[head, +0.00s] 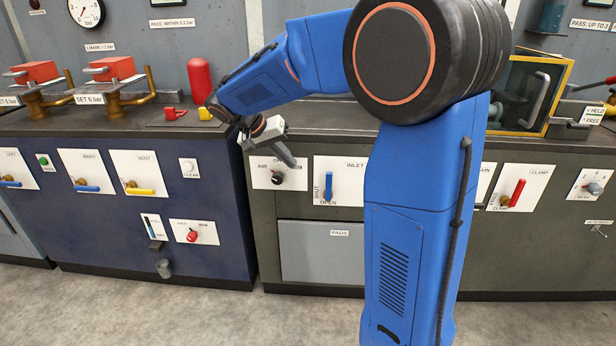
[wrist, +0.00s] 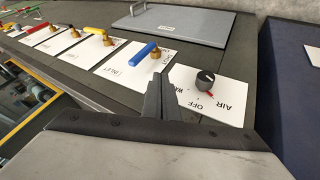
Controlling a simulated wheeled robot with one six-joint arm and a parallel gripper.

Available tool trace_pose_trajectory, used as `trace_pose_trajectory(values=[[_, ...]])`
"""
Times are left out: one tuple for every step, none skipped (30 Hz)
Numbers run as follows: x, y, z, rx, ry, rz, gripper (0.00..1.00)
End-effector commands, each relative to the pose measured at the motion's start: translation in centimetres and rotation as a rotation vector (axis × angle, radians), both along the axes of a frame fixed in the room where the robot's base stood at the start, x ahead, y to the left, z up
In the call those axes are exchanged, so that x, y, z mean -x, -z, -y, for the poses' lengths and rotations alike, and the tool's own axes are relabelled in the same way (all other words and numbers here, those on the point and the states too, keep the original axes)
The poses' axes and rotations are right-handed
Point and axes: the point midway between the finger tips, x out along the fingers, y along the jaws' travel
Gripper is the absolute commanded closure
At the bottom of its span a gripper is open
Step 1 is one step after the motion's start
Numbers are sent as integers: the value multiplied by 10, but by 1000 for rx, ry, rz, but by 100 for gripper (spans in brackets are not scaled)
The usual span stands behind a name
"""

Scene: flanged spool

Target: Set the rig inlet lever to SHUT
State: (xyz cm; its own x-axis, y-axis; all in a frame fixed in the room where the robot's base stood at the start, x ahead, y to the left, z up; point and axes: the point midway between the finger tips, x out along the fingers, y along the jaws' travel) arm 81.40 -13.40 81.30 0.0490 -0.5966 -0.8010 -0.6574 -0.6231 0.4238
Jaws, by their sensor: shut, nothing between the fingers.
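The rig inlet lever (head: 329,186) is a blue handle on a white INLET panel (head: 350,170) on the front of the dark grey-green bench. It stands vertical, with SHUT printed at its left and OPEN below its lower end. In the wrist view the blue inlet lever (wrist: 137,55) shows with a brass pivot, beyond the fingers. My gripper (head: 288,160) is shut and empty, up and left of the lever and near the AIR panel. The gripper's fingers show in the wrist view (wrist: 165,92), apart from the lever.
A black AIR knob (head: 277,178) is on the panel left of the inlet; it also shows in the wrist view (wrist: 206,78). A red CLAMP lever (head: 517,193) is farther right. My arm hides the bench between.

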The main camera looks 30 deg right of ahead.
Motion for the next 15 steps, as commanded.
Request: trace_pose_trajectory(values=[[-2, 0, 0, 2, 3, 1, 100], [-2, 0, 0, 3, 4, 2, 100], [-2, 0, 0, 4, 4, 2, 100], [-2, 0, 0, 4, 4, 2, 100], [-2, 0, 0, 4, 4, 2, 100], [-2, 0, 0, 4, 4, 2, 100], [-2, 0, 0, 4, 4, 2, 100], [-2, 0, 0, 4, 4, 2, 100], [-2, 0, 0, 4, 4, 2, 100], [-2, 0, 0, 4, 4, 2, 100], [-2, 0, 0, 4, 4, 2, 100], [-2, 1, 0, 4, 4, 2, 100], [-2, 1, 1, 4, 4, 2, 100], [-2, 3, 2, 4, 4, 2, 100], [-2, 5, 3, 4, 5, 0, 100]])
